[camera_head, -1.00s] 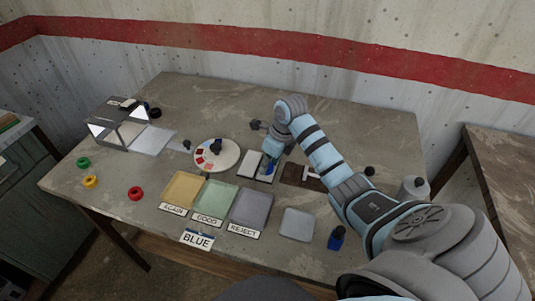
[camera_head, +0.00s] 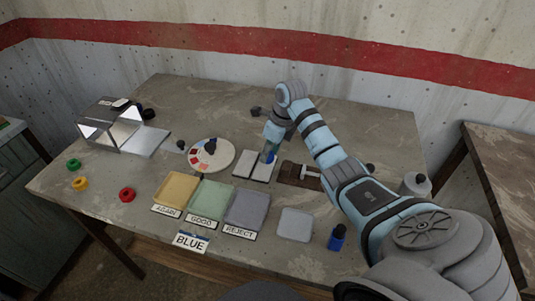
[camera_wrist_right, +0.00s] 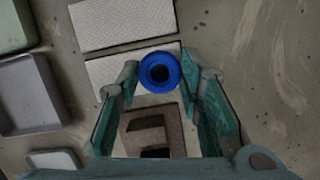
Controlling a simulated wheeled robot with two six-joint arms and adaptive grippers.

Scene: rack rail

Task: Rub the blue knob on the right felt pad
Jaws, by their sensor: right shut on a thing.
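The blue knob (camera_wrist_right: 160,73) is a round blue ring with a dark centre. It sits between the fingertips of my right gripper (camera_wrist_right: 160,76), which is shut on it. In the head view the blue knob (camera_head: 270,157) shows partly below my right gripper (camera_head: 271,150). The right felt pad (camera_wrist_right: 110,72) is white and lies under the knob, near its far end. Whether the knob touches the pad is hard to tell. The left felt pad (camera_wrist_right: 115,22) lies beside it, and both show in the head view. My left gripper is not in view.
A brown block (camera_head: 300,174) with a light handle stands just right of the pads. A colour disc (camera_head: 222,155) is to the left. The AGAIN (camera_head: 175,188), GOOD (camera_head: 208,200) and REJECT (camera_head: 247,208) trays are in front. A blue bottle (camera_head: 337,237) stands near the front edge.

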